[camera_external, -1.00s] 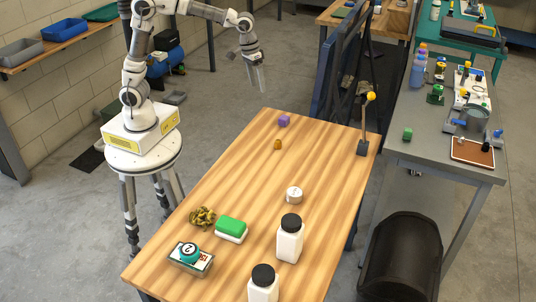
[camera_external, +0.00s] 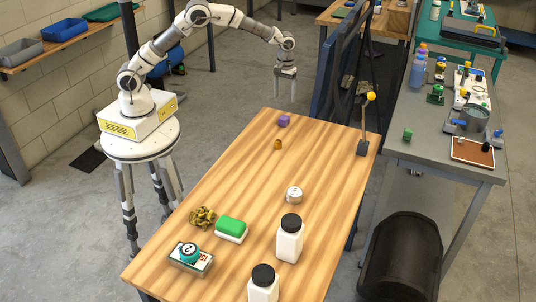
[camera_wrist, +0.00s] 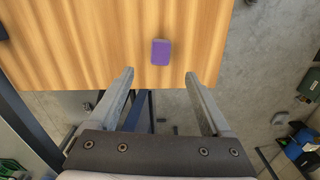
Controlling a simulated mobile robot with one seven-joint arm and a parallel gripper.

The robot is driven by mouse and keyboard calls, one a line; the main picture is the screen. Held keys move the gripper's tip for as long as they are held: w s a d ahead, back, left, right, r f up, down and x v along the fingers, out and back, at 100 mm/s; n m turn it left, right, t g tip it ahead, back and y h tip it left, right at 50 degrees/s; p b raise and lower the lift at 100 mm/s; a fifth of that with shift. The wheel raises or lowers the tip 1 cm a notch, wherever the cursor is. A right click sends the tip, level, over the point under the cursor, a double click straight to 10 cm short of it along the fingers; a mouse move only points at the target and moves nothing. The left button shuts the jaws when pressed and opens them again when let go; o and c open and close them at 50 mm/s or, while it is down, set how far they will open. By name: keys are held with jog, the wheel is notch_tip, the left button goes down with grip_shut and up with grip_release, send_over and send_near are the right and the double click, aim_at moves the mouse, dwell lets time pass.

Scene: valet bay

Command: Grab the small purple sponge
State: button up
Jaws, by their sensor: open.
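The small purple sponge (camera_external: 284,121) lies on the wooden table (camera_external: 262,172) near its far edge. In the wrist view the sponge (camera_wrist: 161,52) sits ahead of the fingertips, roughly centred between them and close to the table edge. My gripper (camera_external: 286,100) hangs pointing down above the far end of the table, near the sponge. No part of the sponge is hidden.
A small orange-brown object (camera_external: 277,145) lies near the sponge. A white round item (camera_external: 294,195), a green-and-white sponge (camera_external: 231,229) and white bottles (camera_external: 290,243) stand farther down the table. A yellow-knobbed lever (camera_external: 366,125) rises at the right edge.

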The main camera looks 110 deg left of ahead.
aim_at(284, 117)
notch_tip(284, 117, down, 12)
jog(key=shift+r+b, duration=0.1)
jog(key=shift+b, duration=0.85)
grip_shut()
